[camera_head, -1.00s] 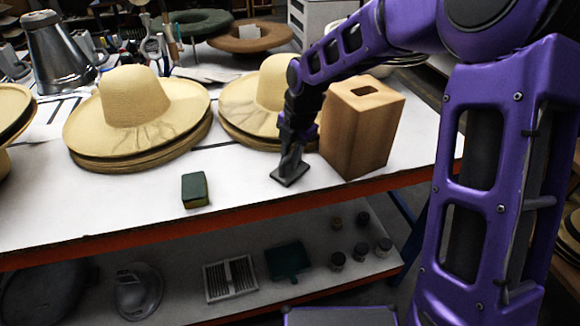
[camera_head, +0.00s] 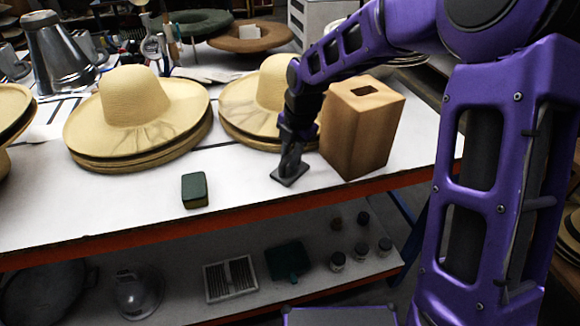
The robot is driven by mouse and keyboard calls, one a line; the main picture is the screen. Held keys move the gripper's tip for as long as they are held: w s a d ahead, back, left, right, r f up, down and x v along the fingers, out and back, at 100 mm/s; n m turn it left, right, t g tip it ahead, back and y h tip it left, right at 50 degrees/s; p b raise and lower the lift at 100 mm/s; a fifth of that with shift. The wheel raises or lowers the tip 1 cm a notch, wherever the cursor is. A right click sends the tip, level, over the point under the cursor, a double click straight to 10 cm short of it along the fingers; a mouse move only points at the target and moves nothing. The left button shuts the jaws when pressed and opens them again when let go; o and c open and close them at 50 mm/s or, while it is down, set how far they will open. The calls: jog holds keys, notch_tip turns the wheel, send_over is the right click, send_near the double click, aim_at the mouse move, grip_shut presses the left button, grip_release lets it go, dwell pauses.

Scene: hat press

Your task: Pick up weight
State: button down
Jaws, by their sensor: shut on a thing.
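The weight (camera_head: 289,175) is a dark grey piece with a flat, roughly square base and a narrow upright part. It stands on the white table top near the front edge, left of the wooden box. My gripper (camera_head: 291,150) points down from above and is shut on the upper part of the weight. The fingers hide that upper part. The base looks to be at or very near the table surface; I cannot tell whether it is touching.
A wooden box (camera_head: 362,128) stands close on the right. Stacked straw hats (camera_head: 140,115) and another straw hat stack (camera_head: 240,105) are behind and left. A green and yellow sponge (camera_head: 195,190) lies at the front. The table between sponge and weight is clear.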

aim_at(290, 155)
dwell(0.4)
notch_tip(290, 155, up, 10)
jog(key=shift+r+p, duration=0.1)
jog(key=shift+p, duration=1)
jog(key=c, duration=1.4)
grip_release()
grip_shut()
